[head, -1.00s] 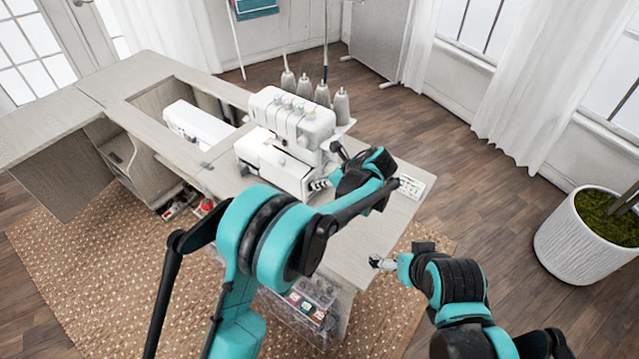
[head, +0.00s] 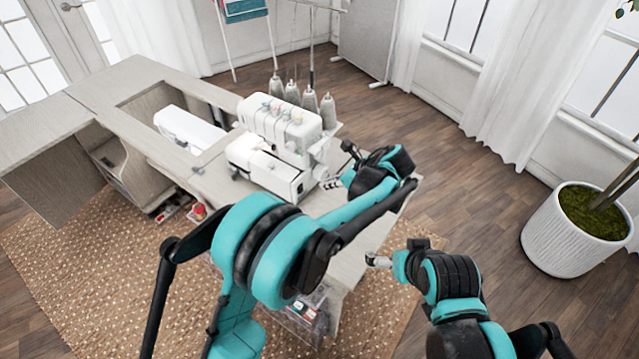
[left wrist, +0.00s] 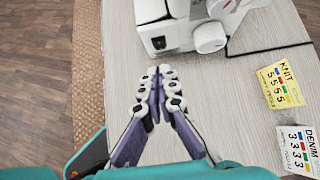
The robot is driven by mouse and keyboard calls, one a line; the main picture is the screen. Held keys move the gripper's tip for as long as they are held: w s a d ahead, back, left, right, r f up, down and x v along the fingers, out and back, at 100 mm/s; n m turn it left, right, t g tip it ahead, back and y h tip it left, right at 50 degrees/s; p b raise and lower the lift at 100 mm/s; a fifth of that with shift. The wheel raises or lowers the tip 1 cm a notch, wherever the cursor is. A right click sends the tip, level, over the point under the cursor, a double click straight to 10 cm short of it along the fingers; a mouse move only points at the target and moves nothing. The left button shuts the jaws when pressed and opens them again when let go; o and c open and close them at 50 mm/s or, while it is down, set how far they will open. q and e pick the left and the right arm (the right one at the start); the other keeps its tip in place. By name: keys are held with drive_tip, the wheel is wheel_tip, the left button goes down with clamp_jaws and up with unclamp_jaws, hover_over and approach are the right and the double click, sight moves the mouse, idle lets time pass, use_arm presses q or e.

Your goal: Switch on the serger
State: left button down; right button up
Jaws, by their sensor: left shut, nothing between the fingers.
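The white serger (head: 275,165) stands on the cabinet's right-hand top, with cones of thread behind it. Its lower part shows at the top of the left wrist view (left wrist: 182,32), with a round white knob (left wrist: 210,37) at its side. My left gripper (head: 331,184) is just right of the serger, apart from it. In the left wrist view (left wrist: 160,73) its fingers are shut and empty, over bare tabletop below the serger's edge. I cannot make out a power switch. My right gripper (head: 376,261) is low, near the cabinet's front edge, too small to read.
A yellow card (left wrist: 281,84) and a white card (left wrist: 299,150) lie on the tabletop. A black cord (left wrist: 270,49) runs from the serger. A white machine (head: 188,128) sits in the cabinet recess. A potted plant (head: 575,240) stands at right.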

use_arm(q)
drive_tip(key=p+v, duration=0.1)
drive_tip(key=v, duration=0.3)
drive_tip(key=shift+r, duration=0.2)
drive_tip(key=s+a+r+n+h, duration=0.25)
drive_tip(key=s+a+n, duration=0.2)
drive_tip(key=a, duration=0.35)
drive_tip(key=s+a+r+n+h, duration=0.1)
drive_tip(key=s+a+r+n, duration=0.3)
drive_tip(key=a+n, duration=0.25)
drive_tip(key=s+a+f+n+t+h, duration=0.1)
drive_tip(key=s+a+n+h, duration=0.1)
drive_tip(key=s+a+n, duration=0.2)
drive_tip(key=s+a+f+n+t+h, duration=0.1)
drive_tip(key=s+a+n, duration=0.4)
drive_tip(key=s+n, duration=0.5)
drive_tip(key=shift+s+f+h, duration=0.35)
drive_tip(key=shift+s+f, duration=0.05)
drive_tip(key=shift+s, duration=0.4)
drive_tip(key=shift+a, duration=0.1)
